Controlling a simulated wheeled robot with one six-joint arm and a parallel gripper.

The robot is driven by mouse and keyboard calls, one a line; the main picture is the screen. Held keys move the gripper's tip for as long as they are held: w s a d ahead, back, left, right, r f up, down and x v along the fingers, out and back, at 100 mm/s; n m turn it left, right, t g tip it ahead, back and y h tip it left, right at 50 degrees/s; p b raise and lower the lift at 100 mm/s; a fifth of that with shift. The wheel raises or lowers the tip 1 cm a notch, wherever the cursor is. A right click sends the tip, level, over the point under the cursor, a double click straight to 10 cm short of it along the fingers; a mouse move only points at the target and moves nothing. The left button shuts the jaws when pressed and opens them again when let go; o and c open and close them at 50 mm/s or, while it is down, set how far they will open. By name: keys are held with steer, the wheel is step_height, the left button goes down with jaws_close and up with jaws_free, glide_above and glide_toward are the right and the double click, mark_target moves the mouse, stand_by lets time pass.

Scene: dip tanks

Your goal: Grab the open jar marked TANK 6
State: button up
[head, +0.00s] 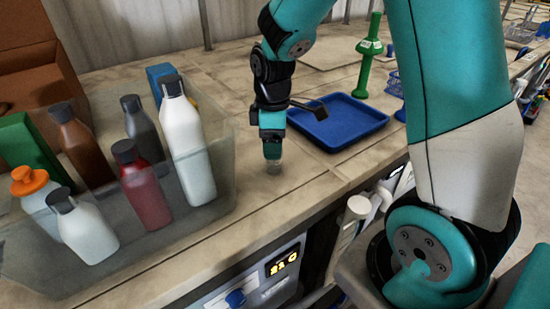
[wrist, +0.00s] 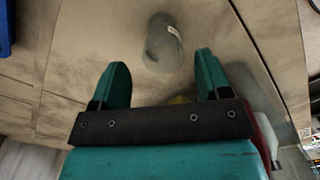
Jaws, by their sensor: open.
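A small clear jar (head: 273,168) stands on the counter near its front edge, just below my gripper (head: 272,148). In the wrist view, the jar (wrist: 160,50) shows as a translucent cylinder with a pale label on its side; the label's text is too small to read. In that view my gripper (wrist: 162,66) has its two teal fingers spread apart. The jar lies just beyond the fingertips, roughly centred between them, and nothing is held. In the head view the gripper hides the top of the jar.
A clear bin (head: 215,170) full of capped bottles stands left of the jar. A blue tray (head: 340,125) lies to the right, behind, with a dark-handled tool at its edge. A green stand (head: 366,60) is behind the tray. The counter around the jar is bare.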

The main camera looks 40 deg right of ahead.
steer(key=shift+s+a+f+p, duration=0.15)
steer(key=shift+f+p, duration=0.95)
steer(key=shift+f, duration=1.5)
steer(key=c, duration=1)
